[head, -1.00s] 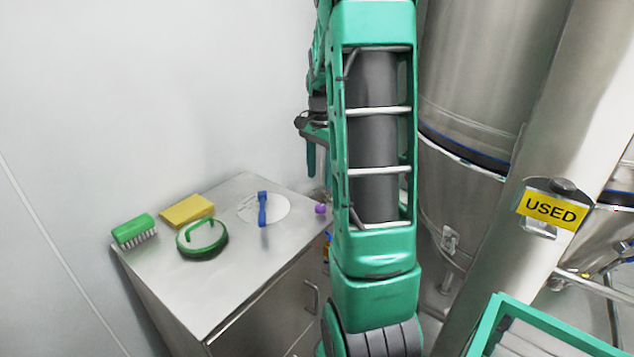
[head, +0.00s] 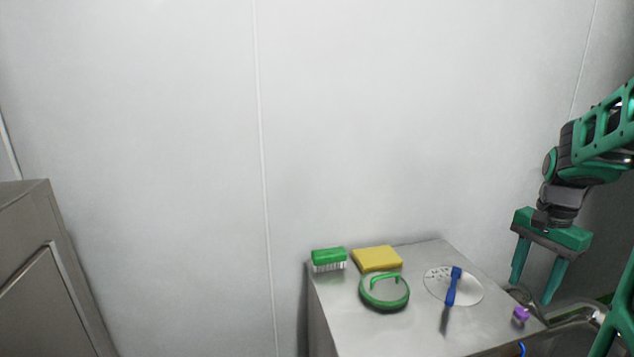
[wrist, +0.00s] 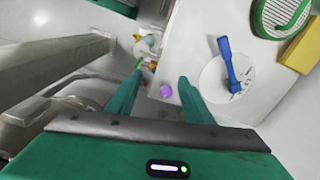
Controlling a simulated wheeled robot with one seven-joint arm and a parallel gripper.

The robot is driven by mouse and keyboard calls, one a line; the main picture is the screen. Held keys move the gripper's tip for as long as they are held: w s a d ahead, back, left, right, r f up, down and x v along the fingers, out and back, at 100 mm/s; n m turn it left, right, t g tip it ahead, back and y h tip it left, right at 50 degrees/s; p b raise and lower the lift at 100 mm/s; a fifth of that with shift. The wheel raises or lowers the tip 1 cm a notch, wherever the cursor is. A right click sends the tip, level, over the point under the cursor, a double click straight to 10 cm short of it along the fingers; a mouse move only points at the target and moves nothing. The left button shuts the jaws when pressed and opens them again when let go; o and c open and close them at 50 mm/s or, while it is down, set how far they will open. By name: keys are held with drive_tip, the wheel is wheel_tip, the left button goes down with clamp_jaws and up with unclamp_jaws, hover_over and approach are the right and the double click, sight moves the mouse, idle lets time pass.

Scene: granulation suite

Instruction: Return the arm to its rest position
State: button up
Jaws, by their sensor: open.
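My gripper (head: 533,284) is green with two fingers, open and empty. In the head view it hangs at the right, fingers pointing down, above and beside the right part of the steel cabinet top (head: 362,326). In the wrist view the fingers (wrist: 158,88) are spread apart with nothing between them in grip. A purple knob-like object (wrist: 166,91) shows beyond them, below. A blue-handled tool (wrist: 229,65) lies on a white disc (wrist: 213,84) on the cabinet top, apart from the fingers.
On the cabinet top are a green brush (head: 328,258), a yellow sponge-like block (head: 377,259) and a round green-rimmed thing with a handle (head: 384,292). Another grey cabinet (head: 28,270) stands at the left edge. Steel vessels and pipes (wrist: 65,70) fill the left of the wrist view.

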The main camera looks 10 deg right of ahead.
drive_tip(key=s+a+f+n, duration=0.1)
drive_tip(key=s+a+n, duration=0.7)
drive_tip(key=s+a, duration=0.5)
drive_tip(key=shift+s+n, duration=0.3)
drive_tip(key=shift+s, duration=0.95)
drive_tip(key=shift+f, duration=0.1)
